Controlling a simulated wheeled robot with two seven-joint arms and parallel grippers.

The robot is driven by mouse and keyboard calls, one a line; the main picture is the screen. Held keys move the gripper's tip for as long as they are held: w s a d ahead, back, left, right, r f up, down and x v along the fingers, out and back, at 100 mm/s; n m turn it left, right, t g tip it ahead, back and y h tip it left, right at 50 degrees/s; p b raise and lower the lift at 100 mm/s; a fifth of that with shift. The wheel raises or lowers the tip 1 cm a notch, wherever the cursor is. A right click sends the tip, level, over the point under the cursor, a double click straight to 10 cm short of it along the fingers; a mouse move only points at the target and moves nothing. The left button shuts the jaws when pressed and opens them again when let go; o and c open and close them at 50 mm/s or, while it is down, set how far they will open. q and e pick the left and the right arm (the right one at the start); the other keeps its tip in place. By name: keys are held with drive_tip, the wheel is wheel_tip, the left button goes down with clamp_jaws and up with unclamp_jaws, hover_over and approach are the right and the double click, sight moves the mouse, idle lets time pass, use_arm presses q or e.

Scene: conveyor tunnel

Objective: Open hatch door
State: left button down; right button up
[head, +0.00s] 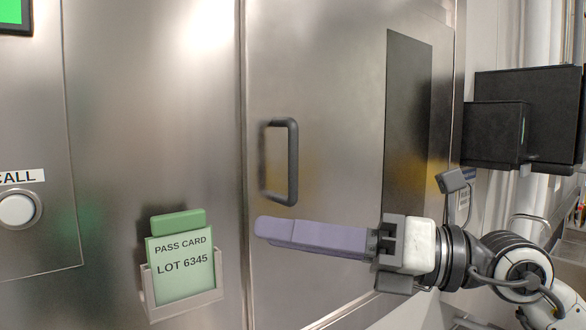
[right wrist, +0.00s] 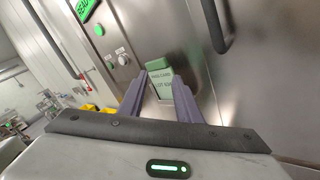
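The steel hatch door (head: 340,70) fills the middle of the head view and looks flush with the steel wall along its left seam. Its dark upright bar handle (head: 292,160) is near that seam; a dark bar, likely this handle, shows at the top of the right wrist view (right wrist: 214,25). My right gripper (head: 260,228) reaches in from the right, its purple fingers pointing left just below the handle and apart from it. In the right wrist view the fingers (right wrist: 160,77) are spread with nothing between them. My left gripper is out of view.
A green pass card (head: 181,265) stands in a holder on the wall left of the door. A round white call button (head: 17,209) is at far left. Black boxes (head: 495,132) stick out at the right, above my right arm.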

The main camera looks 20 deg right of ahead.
sight(297, 160)
drive_tip(key=d+r+n+t+h, duration=0.1)
drive_tip(key=d+r+t+h, duration=0.45)
drive_tip(key=d+r, duration=0.2)
drive_tip(key=shift+h, duration=0.55)
drive_tip(key=p+x, duration=0.1)
drive_tip(key=x, duration=0.6)
drive_tip(key=d+p+x, duration=0.1)
drive_tip(key=x, duration=0.2)
drive_tip(key=shift+w+p, duration=0.3)
drive_tip(key=shift+w, duration=0.15)
drive_tip(key=shift+c, duration=0.3)
clamp_jaws()
